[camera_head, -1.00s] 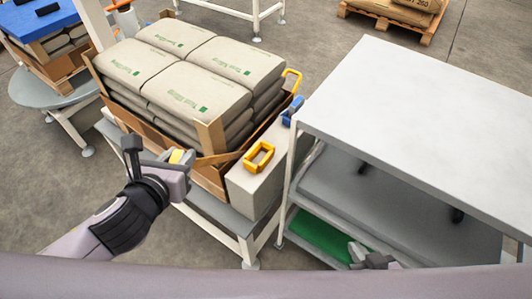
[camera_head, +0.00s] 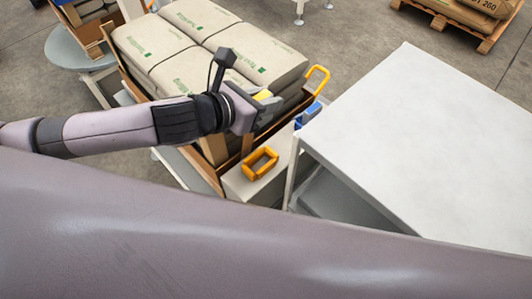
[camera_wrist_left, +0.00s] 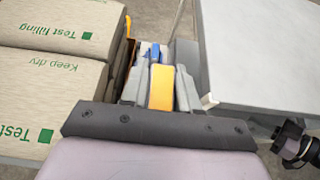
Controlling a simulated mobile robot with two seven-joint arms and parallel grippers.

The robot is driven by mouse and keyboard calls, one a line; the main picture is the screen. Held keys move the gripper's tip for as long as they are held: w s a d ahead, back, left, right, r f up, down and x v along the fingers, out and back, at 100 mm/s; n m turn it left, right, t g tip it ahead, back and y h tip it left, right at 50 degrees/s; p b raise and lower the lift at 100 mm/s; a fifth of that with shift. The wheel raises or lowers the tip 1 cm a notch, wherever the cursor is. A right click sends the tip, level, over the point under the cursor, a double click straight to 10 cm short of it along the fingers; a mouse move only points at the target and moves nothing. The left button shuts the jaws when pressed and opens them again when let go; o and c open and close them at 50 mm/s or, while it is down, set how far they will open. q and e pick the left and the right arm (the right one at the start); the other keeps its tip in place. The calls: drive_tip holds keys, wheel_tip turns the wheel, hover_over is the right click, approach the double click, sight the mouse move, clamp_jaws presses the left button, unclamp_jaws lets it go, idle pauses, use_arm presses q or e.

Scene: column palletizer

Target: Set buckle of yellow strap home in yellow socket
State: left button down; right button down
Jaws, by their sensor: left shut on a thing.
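My left gripper (camera_head: 268,107) is shut on the yellow buckle (camera_head: 262,95), above the near right edge of the sack stack. In the left wrist view the yellow buckle (camera_wrist_left: 161,88) stands between the two grey fingers. A yellow rectangular frame (camera_head: 260,164), which looks like the yellow socket, lies on a beige block below and apart from the gripper. I cannot make out this frame in the left wrist view. A yellow upright loop (camera_head: 318,78) stands at the crate's right corner. I cannot make out the strap. My right gripper does not show in the head view.
Stacked sacks (camera_head: 205,45) fill a crate on the left. A blue fitting (camera_head: 309,114) sits between the crate and a white-topped table (camera_head: 420,140). The table top is clear. A pallet with sacks (camera_head: 470,20) stands at the back right.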

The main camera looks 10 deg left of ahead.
use_arm(q)
drive_tip(key=shift+f+b, duration=1.9)
drive_tip(key=shift+f, duration=6.85)
drive_tip(key=shift+f, duration=0.15)
drive_tip(key=c, duration=0.8)
unclamp_jaws()
drive_tip(key=shift+c, duration=0.2)
drive_tip(key=shift+s+r, duration=0.1)
drive_tip(key=shift+r, duration=0.15)
drive_tip(key=v, duration=1.2)
drive_tip(key=shift+p, duration=0.45)
